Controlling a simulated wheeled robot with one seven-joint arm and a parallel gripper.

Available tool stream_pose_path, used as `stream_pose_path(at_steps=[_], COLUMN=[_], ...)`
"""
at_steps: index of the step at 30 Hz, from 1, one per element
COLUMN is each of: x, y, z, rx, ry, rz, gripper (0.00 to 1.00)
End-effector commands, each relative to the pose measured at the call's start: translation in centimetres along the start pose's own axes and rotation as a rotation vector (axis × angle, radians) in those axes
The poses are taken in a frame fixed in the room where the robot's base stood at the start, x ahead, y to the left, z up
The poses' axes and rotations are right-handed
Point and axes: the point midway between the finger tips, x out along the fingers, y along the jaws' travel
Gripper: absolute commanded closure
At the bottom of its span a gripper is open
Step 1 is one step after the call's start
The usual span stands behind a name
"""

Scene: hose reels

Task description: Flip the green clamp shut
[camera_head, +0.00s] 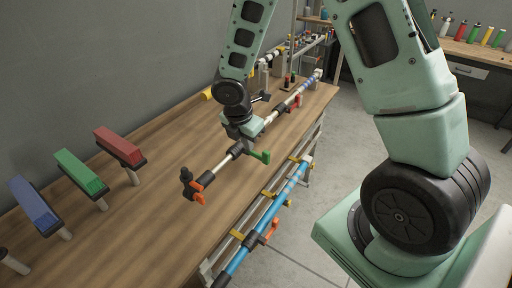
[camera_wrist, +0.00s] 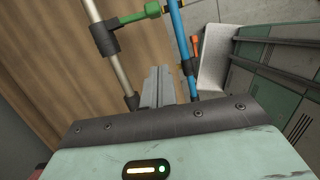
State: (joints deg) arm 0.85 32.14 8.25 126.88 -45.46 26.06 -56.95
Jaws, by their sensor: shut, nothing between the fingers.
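The green clamp (camera_head: 261,156) is a short lever on a black fitting (camera_head: 238,149) around the pale pipe (camera_head: 219,165) above the table. The lever sticks out sideways from the pipe, over the table's front edge. In the wrist view the green clamp (camera_wrist: 148,11) shows at the top, beyond my fingertips. My gripper (camera_wrist: 157,80) is shut and empty, its grey fingers together, apart from the lever in the picture. In the head view its pale green body is close above the pipe, just behind the clamp, and its fingertips are hard to make out.
An orange lever (camera_head: 198,198) is at the pipe's near end and a red lever (camera_head: 295,101) farther along. A blue pipe (camera_head: 262,222) with yellow and orange fittings runs below the table edge. Blue, green and red blocks on posts stand at left. The tabletop (camera_head: 130,215) between is clear.

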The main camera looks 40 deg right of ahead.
Motion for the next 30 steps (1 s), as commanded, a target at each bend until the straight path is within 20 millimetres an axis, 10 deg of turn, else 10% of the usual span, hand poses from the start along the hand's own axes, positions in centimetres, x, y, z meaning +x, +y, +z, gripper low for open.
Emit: stream_pose_path(at_steps=[14, 30], x=[9.1, 10.2], y=[-0.1, 0.0], z=[-0.1, 3.9], rx=[-0.004, 0.000], ry=[-0.001, 0.000], rz=[-0.005, 0.000], gripper=[1.00, 1.00])
